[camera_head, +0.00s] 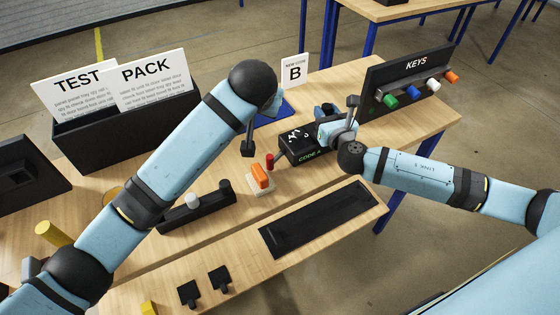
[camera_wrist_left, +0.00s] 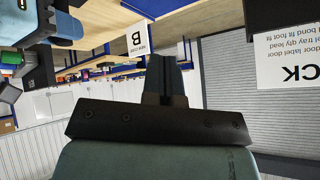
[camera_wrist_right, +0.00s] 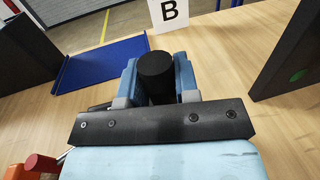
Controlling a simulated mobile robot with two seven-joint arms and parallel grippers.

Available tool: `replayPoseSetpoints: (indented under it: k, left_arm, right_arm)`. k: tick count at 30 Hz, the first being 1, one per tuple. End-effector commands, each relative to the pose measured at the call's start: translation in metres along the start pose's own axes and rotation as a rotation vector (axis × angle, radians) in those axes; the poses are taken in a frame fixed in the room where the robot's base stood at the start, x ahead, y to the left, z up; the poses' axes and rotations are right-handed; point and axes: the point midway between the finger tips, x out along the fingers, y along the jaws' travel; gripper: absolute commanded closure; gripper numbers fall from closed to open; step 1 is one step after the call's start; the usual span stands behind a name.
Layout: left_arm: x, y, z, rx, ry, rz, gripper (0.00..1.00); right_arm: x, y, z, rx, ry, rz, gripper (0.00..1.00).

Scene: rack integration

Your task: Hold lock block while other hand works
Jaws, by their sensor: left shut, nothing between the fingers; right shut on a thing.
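The lock block appears to be the black block (camera_head: 308,145) with white marks and green "CODE A" lettering, on the table in the middle of the head view. My right gripper (camera_head: 330,118) is just behind its right end. In the right wrist view its fingers (camera_wrist_right: 157,85) are shut on a black cylinder (camera_wrist_right: 156,70); whether this belongs to the block cannot be told. My left gripper (camera_head: 248,147) is shut and empty, left of the block and above the table. Its closed fingers also show in the left wrist view (camera_wrist_left: 165,80).
A black KEYS panel (camera_head: 416,65) with several coloured pegs stands at the right. An orange piece on a white base (camera_head: 261,187) and a small red cylinder (camera_head: 270,161) are near the block. A blue mat (camera_head: 285,107) and "B" sign (camera_head: 295,71) are behind. A black tray (camera_head: 318,220) lies in front.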

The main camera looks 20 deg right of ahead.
Motion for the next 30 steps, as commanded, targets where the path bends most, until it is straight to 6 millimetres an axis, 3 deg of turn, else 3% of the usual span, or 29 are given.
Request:
replayPoseSetpoints:
  k: [1, 3, 6, 9, 13, 23, 30]
  left_arm:
    - [0.0, 0.036, 0.018, 0.027, -0.05, -0.017, 1.0]
    - [-0.003, 0.074, 0.041, 0.055, -0.11, -0.058, 1.0]
    - [-0.011, 0.112, 0.066, 0.084, -0.165, -0.112, 1.0]
    - [-0.018, 0.135, 0.081, 0.1, -0.193, -0.149, 1.0]
    - [-0.022, 0.145, 0.088, 0.106, -0.204, -0.171, 1.0]
    - [-0.021, 0.145, 0.088, 0.107, -0.206, -0.172, 1.0]
    - [0.005, 0.139, 0.094, 0.107, -0.209, -0.174, 1.0]
  right_arm:
    - [-0.001, 0.0, -0.002, 0.0, 0.004, 0.001, 1.0]
    - [-0.001, 0.0, -0.002, 0.0, 0.004, 0.001, 1.0]
    - [-0.001, 0.0, -0.002, 0.0, 0.004, 0.001, 1.0]
    - [-0.001, 0.0, -0.002, 0.0, 0.004, 0.001, 1.0]
    - [-0.001, 0.0, -0.002, 0.0, 0.004, 0.0, 1.0]
    - [-0.001, 0.0, -0.002, 0.0, 0.004, 0.001, 1.0]
    - [-0.001, 0.0, -0.003, 0.0, 0.005, 0.001, 1.0]
